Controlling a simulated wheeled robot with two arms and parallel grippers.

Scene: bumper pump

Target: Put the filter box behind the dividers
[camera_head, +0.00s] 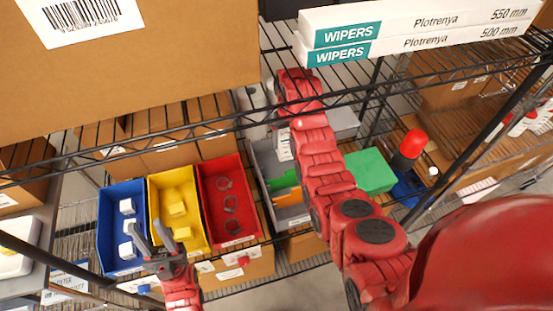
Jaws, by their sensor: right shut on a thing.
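A grey bin (263,158) stands on the lower shelf, partly hidden by my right arm. Green (284,181) and orange (288,197) upright pieces show inside it and look like the dividers. A pale labelled box (284,147), which looks like the filter box, is at the bin's back part, behind the green piece. My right gripper (282,122) is shut on it from above; the fingers are small and partly hidden. Whether the box touches the bin floor cannot be told. My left gripper (151,233) is open and empty, in front of the blue and yellow bins.
Blue (108,225), yellow (158,196) and red (217,180) bins with small parts stand left of the grey bin. A green box (370,171) and a red-capped bottle (410,147) are to the right. A wire shelf with a large carton (140,85) and wiper boxes (420,30) hangs above.

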